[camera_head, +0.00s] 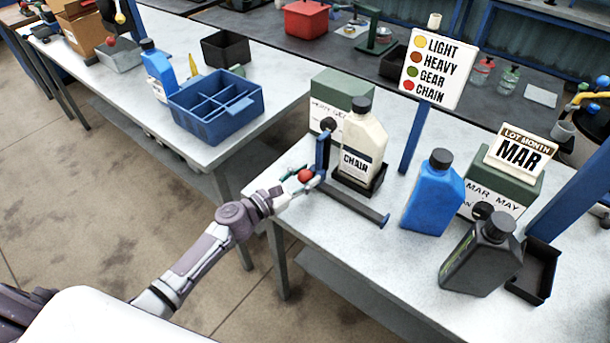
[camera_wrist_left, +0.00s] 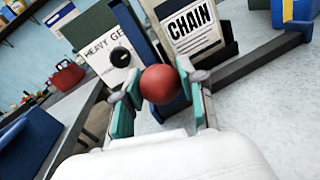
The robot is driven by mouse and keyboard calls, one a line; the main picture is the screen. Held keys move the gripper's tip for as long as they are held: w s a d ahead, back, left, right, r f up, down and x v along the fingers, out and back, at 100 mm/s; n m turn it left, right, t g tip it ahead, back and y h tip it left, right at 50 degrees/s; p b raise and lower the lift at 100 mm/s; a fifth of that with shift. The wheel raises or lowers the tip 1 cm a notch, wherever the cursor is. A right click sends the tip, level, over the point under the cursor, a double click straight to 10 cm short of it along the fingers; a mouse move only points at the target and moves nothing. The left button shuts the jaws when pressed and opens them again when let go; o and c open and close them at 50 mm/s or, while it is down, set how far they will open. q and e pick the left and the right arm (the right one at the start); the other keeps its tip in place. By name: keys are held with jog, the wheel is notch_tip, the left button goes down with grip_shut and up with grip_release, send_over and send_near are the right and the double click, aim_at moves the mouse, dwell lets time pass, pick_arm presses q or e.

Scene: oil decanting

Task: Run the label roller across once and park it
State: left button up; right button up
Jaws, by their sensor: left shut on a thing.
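The label roller shows as a dark blue upright (camera_head: 323,152) with a round red knob (camera_head: 305,175), at the left end of a dark grey rail (camera_head: 352,205). My left gripper (camera_head: 304,177) is shut on the red knob. In the left wrist view the red knob (camera_wrist_left: 160,84) sits between the two teal-padded fingers. A cream bottle (camera_head: 363,138) with a dark cap stands upright in a black cradle (camera_head: 377,182) just behind the rail. Its label (camera_wrist_left: 194,27) reads CHAIN and looks flat on the front. My right gripper is out of view.
A green box marked HEAVY GE (camera_head: 335,98) stands behind the cream bottle. A blue bottle (camera_head: 432,192), a dark bottle (camera_head: 482,253) and an empty black cradle (camera_head: 534,272) stand to the right. A blue divided crate (camera_head: 215,103) is on the left table.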

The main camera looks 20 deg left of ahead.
pick_arm(q)
grip_shut()
jog(key=s+d, duration=0.2)
jog(key=d, duration=0.3)
jog(key=s+d, duration=0.2)
jog(key=d, duration=0.4)
jog(key=s+d+p, duration=0.1)
jog(key=s+d, duration=0.1)
jog(key=d, duration=0.3)
jog(key=shift+d, duration=0.4)
jog(key=shift+s, duration=0.1)
jog(key=o, duration=1)
grip_release()
jog(key=shift+d, duration=0.15)
